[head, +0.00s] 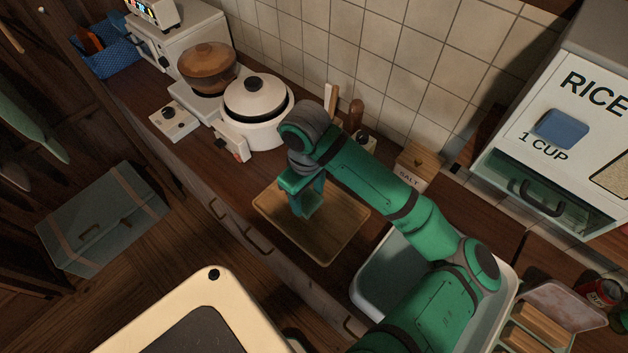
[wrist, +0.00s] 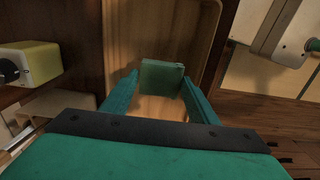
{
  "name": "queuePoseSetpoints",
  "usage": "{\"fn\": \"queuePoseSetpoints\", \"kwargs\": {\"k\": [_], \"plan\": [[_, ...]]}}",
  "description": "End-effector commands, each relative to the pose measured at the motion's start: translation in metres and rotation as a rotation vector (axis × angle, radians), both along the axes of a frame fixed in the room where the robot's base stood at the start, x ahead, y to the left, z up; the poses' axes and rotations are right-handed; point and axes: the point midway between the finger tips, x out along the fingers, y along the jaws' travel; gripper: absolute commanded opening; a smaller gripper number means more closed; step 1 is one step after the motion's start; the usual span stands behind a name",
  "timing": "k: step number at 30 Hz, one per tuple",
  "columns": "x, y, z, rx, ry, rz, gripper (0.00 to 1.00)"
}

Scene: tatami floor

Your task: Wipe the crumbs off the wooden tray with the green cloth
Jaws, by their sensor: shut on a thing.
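The wooden tray (head: 326,246) lies on the dark wood counter, and its rim and floor also fill the upper middle of the wrist view (wrist: 196,40). My gripper (head: 306,207) is over the left part of the tray, pointing down. In the wrist view my gripper (wrist: 158,88) has its two green fingers on either side of the folded green cloth (wrist: 161,76) and is shut on it. The cloth is low over the tray floor; I cannot tell whether it touches. I can make out no crumbs on the visible part of the tray.
A white pot (head: 258,108) with a lid stands behind the tray to the left. A salt box (head: 413,168) stands by the tiled wall. A sink basin (head: 384,270) is right of the tray, partly behind my arm. The counter's front edge runs close to the tray.

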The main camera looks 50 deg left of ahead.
Motion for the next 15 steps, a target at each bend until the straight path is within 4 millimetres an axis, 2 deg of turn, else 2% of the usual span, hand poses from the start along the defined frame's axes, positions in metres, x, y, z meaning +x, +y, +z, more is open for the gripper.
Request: {"fn": "queuePoseSetpoints", "kwargs": {"k": [9, 15], "plan": [[0.0, 0.0, 0.029, -0.001, -0.001, 0.001, 0.36], [0.0, 0.0, 0.036, 0.0, 0.0, 0.001, 0.36]]}}
